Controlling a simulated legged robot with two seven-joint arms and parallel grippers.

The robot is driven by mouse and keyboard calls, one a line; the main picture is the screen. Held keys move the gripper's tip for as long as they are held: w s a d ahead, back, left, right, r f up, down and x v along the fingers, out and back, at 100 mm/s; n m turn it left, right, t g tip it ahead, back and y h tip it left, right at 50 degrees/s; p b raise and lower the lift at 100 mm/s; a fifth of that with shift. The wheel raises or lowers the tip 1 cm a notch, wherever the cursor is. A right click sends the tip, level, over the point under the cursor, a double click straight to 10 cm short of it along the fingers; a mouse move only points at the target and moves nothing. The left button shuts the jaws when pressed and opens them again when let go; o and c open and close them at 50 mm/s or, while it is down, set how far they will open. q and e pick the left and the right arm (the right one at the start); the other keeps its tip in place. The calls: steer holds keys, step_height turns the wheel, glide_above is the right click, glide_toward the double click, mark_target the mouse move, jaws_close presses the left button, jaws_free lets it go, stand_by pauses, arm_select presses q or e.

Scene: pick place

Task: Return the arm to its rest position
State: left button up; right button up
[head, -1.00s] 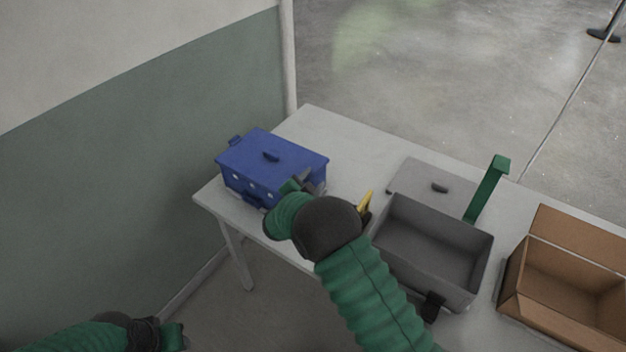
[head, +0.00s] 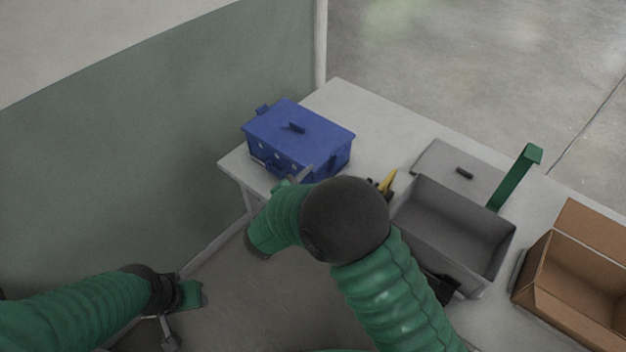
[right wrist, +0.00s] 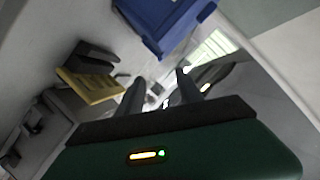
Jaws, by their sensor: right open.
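My right gripper (head: 303,176) is in front of the blue lidded box (head: 300,137), at the near edge of the table, partly hidden by my own arm. In the right wrist view its two fingers (right wrist: 160,88) stand apart with nothing held between them. The blue box (right wrist: 168,22) shows at the top of that view, beyond the fingertips. My left gripper (head: 184,312) is low at the left, away from the table; its fingers are too unclear to judge.
The white table (head: 385,130) also bears a yellow-and-black object (head: 387,183), an open grey bin (head: 455,220), its lid (head: 440,165), a green upright post (head: 515,178) and an open cardboard box (head: 575,275). A green-and-white wall (head: 120,170) stands at the left.

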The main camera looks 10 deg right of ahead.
steer(key=shift+s+a+r, duration=0.1)
steer(key=shift+s+a, duration=0.05)
steer(key=shift+s, duration=0.1)
steer(key=s+d+n+g+y+p, duration=0.1)
steer(key=s+d+n+g+y, duration=0.1)
steer(key=s+n, duration=0.3)
steer(key=s+d+f+n+g+y+p, duration=0.1)
steer(key=s+d+n+g+y, duration=0.1)
steer(key=s, duration=0.8)
steer(key=s+d+n+g+y, duration=0.3)
steer(key=s+n+g+y, duration=0.1)
steer(key=s+n, duration=0.4)
steer(key=shift+f+y+p, duration=0.15)
steer(key=shift+y+p, duration=0.25)
steer(key=shift+y, duration=0.1)
steer(key=shift+s+d, duration=0.1)
steer(key=shift+d, duration=0.05)
